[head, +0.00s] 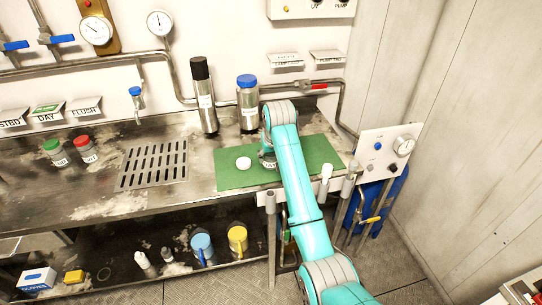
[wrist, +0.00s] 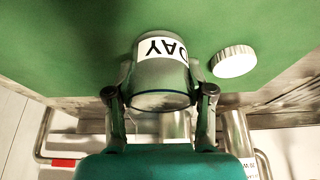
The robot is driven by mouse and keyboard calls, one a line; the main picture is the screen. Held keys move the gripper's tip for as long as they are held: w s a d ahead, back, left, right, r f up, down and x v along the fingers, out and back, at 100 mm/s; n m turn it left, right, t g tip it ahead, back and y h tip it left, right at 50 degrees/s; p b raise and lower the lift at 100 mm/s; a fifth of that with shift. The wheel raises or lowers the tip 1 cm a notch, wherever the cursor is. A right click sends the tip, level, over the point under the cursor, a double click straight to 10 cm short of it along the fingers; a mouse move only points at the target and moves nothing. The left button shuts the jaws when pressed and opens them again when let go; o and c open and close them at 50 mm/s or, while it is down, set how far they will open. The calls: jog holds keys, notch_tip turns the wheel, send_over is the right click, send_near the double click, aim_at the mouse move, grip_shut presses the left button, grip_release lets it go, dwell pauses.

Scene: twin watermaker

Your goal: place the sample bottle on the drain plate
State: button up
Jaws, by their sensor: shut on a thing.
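The sample bottle (wrist: 155,75) is a clear, uncapped container with a white DAY label, upside down in the wrist view. My gripper (wrist: 160,85) is shut on it, one finger on each side. In the head view, the bottle (head: 269,163) is mostly hidden behind my arm, over the green mat (head: 230,180). I cannot tell whether it touches the mat. The drain plate (head: 153,165) is a slotted metal panel in the counter, left of the mat, with nothing on it.
A white cap (head: 244,163) lies on the mat left of the bottle. A tall black-topped cylinder (head: 203,95) and a blue-capped bottle (head: 247,103) stand behind. Green-lidded (head: 56,152) and red-lidded (head: 86,149) jars stand left of the plate. A tap (head: 137,100) hangs behind the plate.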

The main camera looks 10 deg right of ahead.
jog(key=o, duration=1)
jog(key=shift+f, duration=0.1)
